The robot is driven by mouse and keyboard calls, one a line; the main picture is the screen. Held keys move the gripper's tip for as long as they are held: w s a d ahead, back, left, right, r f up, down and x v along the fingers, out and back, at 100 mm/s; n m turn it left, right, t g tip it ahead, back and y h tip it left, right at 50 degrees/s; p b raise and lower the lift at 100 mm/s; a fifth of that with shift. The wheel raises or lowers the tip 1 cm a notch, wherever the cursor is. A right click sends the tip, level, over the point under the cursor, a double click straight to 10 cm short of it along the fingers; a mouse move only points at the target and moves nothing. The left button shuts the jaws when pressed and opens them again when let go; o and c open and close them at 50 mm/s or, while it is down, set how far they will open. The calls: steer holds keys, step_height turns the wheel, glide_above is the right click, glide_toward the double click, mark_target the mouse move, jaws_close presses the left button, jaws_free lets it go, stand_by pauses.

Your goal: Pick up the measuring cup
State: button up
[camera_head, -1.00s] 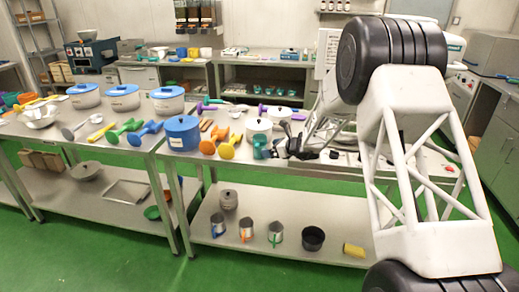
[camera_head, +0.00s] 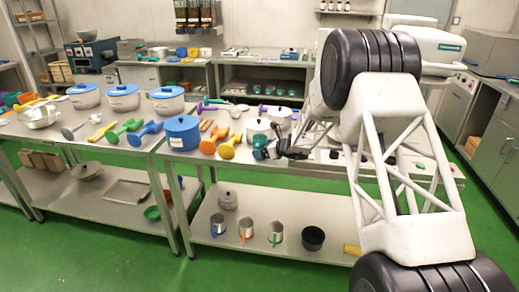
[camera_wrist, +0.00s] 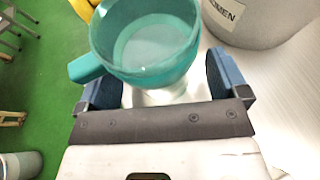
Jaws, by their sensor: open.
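The measuring cup is a translucent teal cup with a side handle. In the wrist view the measuring cup (camera_wrist: 146,38) stands between and just ahead of my two blue-padded fingers, its handle pointing left. In the head view the measuring cup (camera_head: 259,141) is near the front edge of the steel table, partly hidden by my gripper. My gripper (camera_wrist: 160,80) is open, with one finger on each side of the cup; it also shows in the head view (camera_head: 272,151). I cannot tell whether either finger touches the cup.
A grey labelled pot (camera_wrist: 255,18) stands close to the right finger. A blue pot (camera_head: 182,134) and orange and yellow tools (camera_head: 227,147) lie left of the cup. The table's front edge is close by. The lower shelf (camera_head: 205,205) holds several cups.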

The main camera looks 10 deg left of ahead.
mark_target(261, 142)
steer(key=shift+w+a+f, duration=0.15)
steer(key=shift+a+f, duration=0.05)
steer(key=shift+a, duration=0.25)
steer(key=shift+c, duration=0.4)
steer(key=c, duration=1)
steer(key=shift+r, duration=0.1)
steer(key=shift+r, duration=0.65)
step_height(261, 142, up, 2)
steer(key=shift+r, duration=0.1)
steer(key=s+d, duration=0.2)
steer(key=s, duration=0.3)
steer(key=s+d+r, duration=0.1)
steer(key=s, duration=0.4)
steer(key=s+d, duration=0.2)
steer(key=s, duration=0.3)
steer(key=shift+d+r, duration=0.2)
steer(key=shift+d, duration=0.15)
